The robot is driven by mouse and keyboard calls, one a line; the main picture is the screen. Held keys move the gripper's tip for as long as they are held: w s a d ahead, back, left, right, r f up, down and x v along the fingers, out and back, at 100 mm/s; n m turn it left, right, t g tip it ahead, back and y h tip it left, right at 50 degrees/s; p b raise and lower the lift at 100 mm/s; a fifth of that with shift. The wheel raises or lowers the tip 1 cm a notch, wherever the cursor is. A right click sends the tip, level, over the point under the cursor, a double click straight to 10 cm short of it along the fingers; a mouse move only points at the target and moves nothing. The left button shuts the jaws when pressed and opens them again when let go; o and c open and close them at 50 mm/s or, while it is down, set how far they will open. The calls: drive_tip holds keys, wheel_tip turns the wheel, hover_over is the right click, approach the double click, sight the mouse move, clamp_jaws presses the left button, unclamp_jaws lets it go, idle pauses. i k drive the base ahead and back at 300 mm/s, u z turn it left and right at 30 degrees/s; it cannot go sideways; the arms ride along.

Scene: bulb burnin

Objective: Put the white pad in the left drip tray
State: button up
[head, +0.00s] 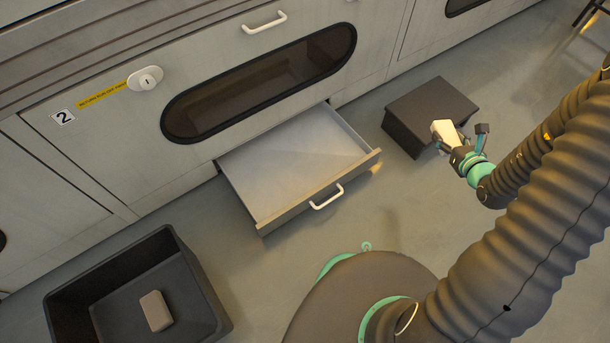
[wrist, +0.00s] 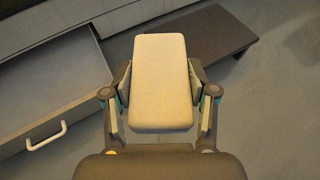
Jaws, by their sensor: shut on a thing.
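The white pad (wrist: 160,82) is a pale rounded block held between the two fingers of my gripper (wrist: 161,90) in the wrist view. In the head view the pad (head: 445,132) shows at the tip of my gripper (head: 464,141), above or in front of a dark low step. The drip tray (head: 290,150) is an open, pale, empty drawer pulled out under the cabinet window numbered 2. It has a white handle (head: 326,197) and lies left of my gripper. The tray also shows at the left of the wrist view (wrist: 50,90).
A dark step (head: 425,103) stands on the floor right of the tray. A black bin (head: 205,300) at lower left holds a grey-brown pad (head: 156,311). The cabinet front (head: 230,50) runs along the back. Floor between the tray and step is clear.

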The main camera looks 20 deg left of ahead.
sight(277, 174)
drive_tip(key=u, duration=0.5)
drive_tip(key=k, duration=0.7)
drive_tip(key=u, duration=0.7)
drive_tip(key=i, duration=0.75)
drive_tip(key=u, duration=0.1)
